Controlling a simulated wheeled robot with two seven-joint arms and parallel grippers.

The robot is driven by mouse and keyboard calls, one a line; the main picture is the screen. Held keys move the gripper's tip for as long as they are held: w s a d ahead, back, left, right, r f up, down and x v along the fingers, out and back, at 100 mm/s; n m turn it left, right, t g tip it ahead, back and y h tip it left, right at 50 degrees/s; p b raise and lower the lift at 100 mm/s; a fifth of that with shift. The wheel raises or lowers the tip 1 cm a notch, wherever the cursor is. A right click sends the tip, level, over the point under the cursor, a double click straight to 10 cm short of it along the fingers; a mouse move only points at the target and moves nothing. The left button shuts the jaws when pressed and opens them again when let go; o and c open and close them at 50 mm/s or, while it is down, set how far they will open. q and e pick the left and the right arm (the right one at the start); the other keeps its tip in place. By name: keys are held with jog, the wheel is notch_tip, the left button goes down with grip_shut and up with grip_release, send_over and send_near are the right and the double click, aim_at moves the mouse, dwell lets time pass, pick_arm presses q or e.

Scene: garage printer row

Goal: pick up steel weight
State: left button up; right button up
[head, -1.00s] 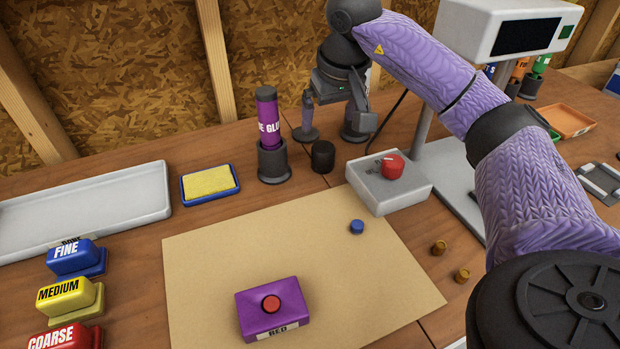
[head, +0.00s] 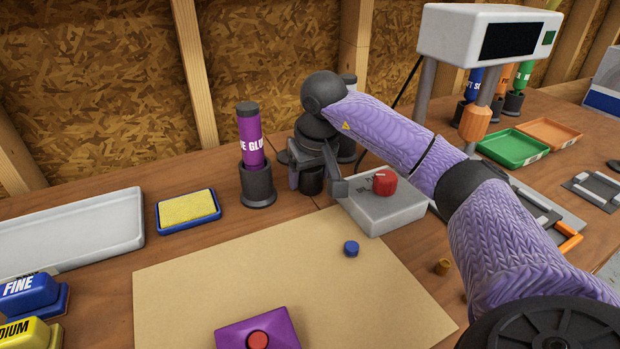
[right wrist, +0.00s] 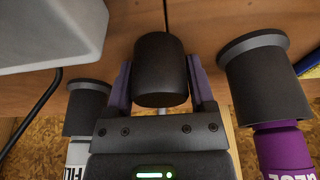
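The steel weight (head: 312,181) is a short dark cylinder standing upright on the wooden bench, between the glue bottle holder and the grey box with the red knob. My right gripper (head: 315,178) is lowered around it, with one finger on either side. In the right wrist view the weight (right wrist: 161,70) sits between the two purple-grey fingers (right wrist: 160,80), which look apart with little clearance. Firm contact is not visible. My left gripper is not in view.
The purple glue bottle (head: 250,137) in its dark holder (head: 257,184) stands close left of the gripper. The grey box (head: 385,210) is close on the right. A blue cap (head: 351,248) lies on the tan mat (head: 220,270). Green (head: 512,150) and orange (head: 550,133) trays lie far right.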

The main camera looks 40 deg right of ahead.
grip_shut()
jog(key=shift+r, duration=0.15)
